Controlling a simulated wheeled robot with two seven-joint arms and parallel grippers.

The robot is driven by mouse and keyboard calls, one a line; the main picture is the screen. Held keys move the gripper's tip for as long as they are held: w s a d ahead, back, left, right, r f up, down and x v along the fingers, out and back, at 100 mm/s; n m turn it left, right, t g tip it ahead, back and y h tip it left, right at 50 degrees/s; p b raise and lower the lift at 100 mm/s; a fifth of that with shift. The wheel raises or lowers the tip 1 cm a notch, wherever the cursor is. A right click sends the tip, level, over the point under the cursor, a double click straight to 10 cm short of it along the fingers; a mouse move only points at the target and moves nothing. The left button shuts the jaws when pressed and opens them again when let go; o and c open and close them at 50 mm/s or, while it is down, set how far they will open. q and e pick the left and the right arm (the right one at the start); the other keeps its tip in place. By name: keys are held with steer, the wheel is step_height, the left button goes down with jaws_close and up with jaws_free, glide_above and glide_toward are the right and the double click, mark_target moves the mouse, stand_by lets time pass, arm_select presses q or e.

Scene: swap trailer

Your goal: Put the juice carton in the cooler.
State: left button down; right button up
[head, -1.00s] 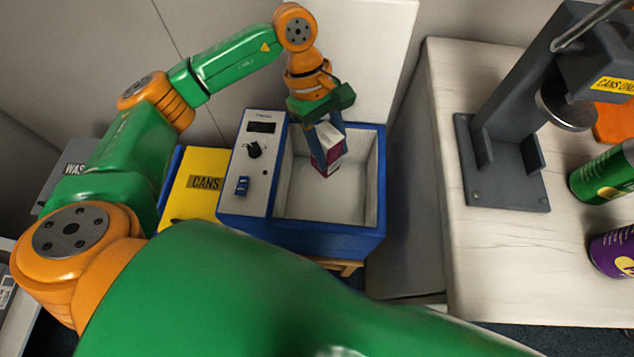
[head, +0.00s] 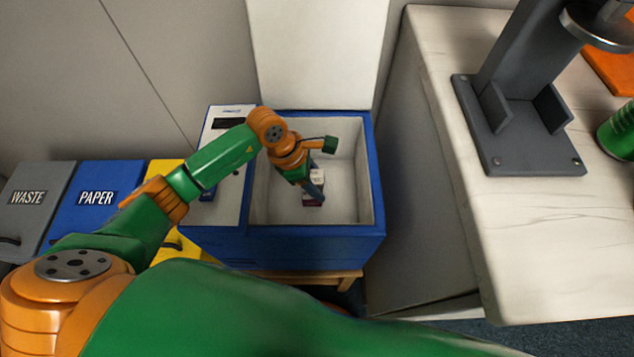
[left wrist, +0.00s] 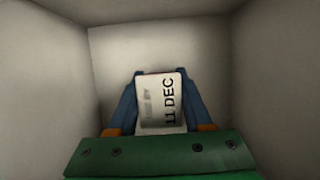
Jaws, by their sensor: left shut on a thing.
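The juice carton (head: 313,189) is a small white and dark red box inside the cooler. The cooler (head: 310,244) is a blue chest with a pale interior, its white lid standing open at the back. My left gripper (head: 315,190) reaches down into the cooler and is shut on the carton. In the left wrist view the carton (left wrist: 162,103) sits between the blue fingers, showing a pale face marked "11 DEC", with the cooler's inner walls around it. I cannot tell whether the carton touches the cooler floor. My right gripper is not in view.
Waste (head: 32,200), paper (head: 95,198) and yellow bins stand left of the cooler. A pale worktop (head: 520,240) to the right carries a grey press (head: 515,120) and a green can (head: 618,132). The cooler's right side inside is clear.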

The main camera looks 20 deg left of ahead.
arm_select(q)
steer(key=shift+f, duration=0.15)
steer(key=shift+c, duration=1.6)
jaws_free()
steer(key=shift+r, duration=0.3)
steer(key=p+v, duration=0.1)
steer(key=v, duration=1.1)
